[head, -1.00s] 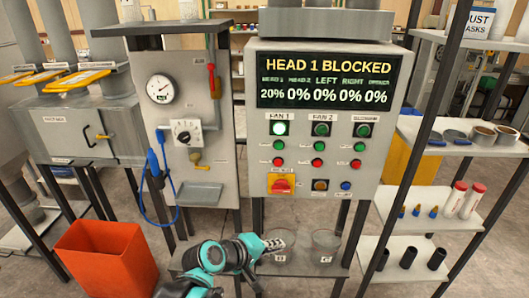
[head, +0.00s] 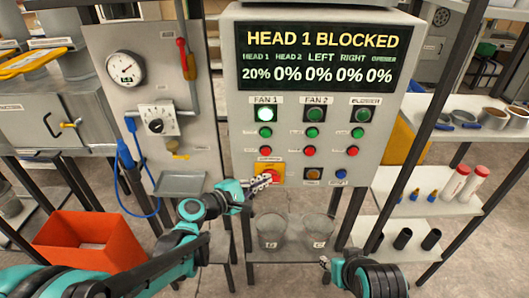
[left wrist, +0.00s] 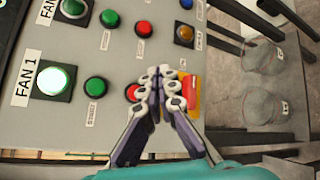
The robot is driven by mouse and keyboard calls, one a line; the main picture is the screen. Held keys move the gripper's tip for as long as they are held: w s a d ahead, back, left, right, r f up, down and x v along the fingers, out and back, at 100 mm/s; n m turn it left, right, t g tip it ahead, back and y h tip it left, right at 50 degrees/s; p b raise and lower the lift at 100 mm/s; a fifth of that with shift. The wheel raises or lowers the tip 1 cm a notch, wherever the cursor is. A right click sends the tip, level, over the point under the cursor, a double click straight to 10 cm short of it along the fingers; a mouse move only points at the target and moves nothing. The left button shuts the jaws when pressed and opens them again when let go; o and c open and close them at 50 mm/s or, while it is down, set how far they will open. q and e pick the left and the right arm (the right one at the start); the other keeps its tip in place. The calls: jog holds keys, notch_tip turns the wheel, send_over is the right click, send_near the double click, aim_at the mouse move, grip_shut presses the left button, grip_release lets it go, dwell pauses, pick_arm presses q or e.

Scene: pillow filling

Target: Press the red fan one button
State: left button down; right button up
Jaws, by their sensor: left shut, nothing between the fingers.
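The red fan one button (head: 266,151) sits on the grey control panel (head: 240,60), below a green button (head: 265,132) and the lit FAN 1 lamp (head: 267,113). My left gripper (head: 268,180) is shut and empty, just below the red button in the head view, in front of the red-and-yellow switch (head: 272,169). In the left wrist view the closed fingertips (left wrist: 160,78) lie beside the red button (left wrist: 131,93) and partly cover it and the switch (left wrist: 192,90). I cannot tell whether they touch the panel. My right gripper (head: 326,264) shows at the bottom; its opening is unclear.
The panel display (head: 320,57) reads HEAD 1 BLOCKED. Further red buttons (head: 310,151) and green buttons stand to the right. An orange bin (head: 92,245) is at the left, a shelf rack (head: 440,205) at the right.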

pick_arm(q)
jog(key=shift+w+b, duration=0.35)
jog(key=shift+w, duration=4.1)
jog(key=shift+w, duration=0.1)
jog(key=shift+w, duration=0.35)
jog(key=shift+w, duration=0.5)
jog(key=shift+s, duration=0.95)
jog(key=shift+s, duration=2.5)
